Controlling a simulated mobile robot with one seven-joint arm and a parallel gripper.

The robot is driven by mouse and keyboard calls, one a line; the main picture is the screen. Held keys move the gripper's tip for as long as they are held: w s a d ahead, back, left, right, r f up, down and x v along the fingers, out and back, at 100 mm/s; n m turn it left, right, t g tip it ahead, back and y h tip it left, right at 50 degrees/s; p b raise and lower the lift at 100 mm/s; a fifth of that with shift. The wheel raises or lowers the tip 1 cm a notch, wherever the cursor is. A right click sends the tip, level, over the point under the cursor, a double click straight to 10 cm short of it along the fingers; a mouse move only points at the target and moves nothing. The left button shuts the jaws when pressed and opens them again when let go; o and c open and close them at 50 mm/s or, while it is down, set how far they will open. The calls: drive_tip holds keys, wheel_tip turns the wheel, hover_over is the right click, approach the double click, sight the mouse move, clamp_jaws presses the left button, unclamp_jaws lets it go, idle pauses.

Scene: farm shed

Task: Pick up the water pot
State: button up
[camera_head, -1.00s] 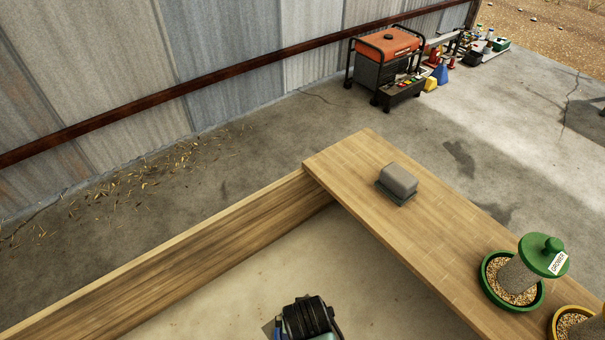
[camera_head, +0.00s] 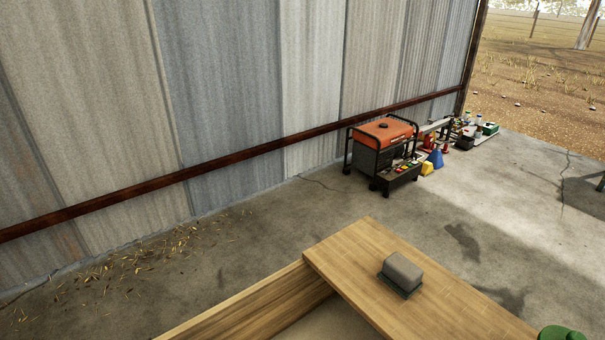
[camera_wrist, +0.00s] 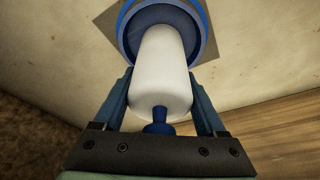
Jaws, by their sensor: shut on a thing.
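The water pot (camera_wrist: 160,50) shows in the wrist view as a white cylinder with a blue knob at the near end and a round blue dish (camera_wrist: 208,42) at the far end. My gripper (camera_wrist: 160,76) has one finger on each side of the white body and is shut on it. The contact faces of the fingers are partly hidden. I cannot tell if the dish touches the surface behind it. In the head view neither the pot nor my gripper shows.
A wooden ledge (camera_head: 350,262) carries a grey block (camera_head: 402,272) and, at the lower right edge, a green-lidded feeder (camera_head: 560,332). An orange generator (camera_head: 385,130) and small items stand by the metal wall. The concrete floor between is mostly clear.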

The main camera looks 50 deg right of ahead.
clamp_jaws()
drive_tip(key=shift+r, duration=0.1)
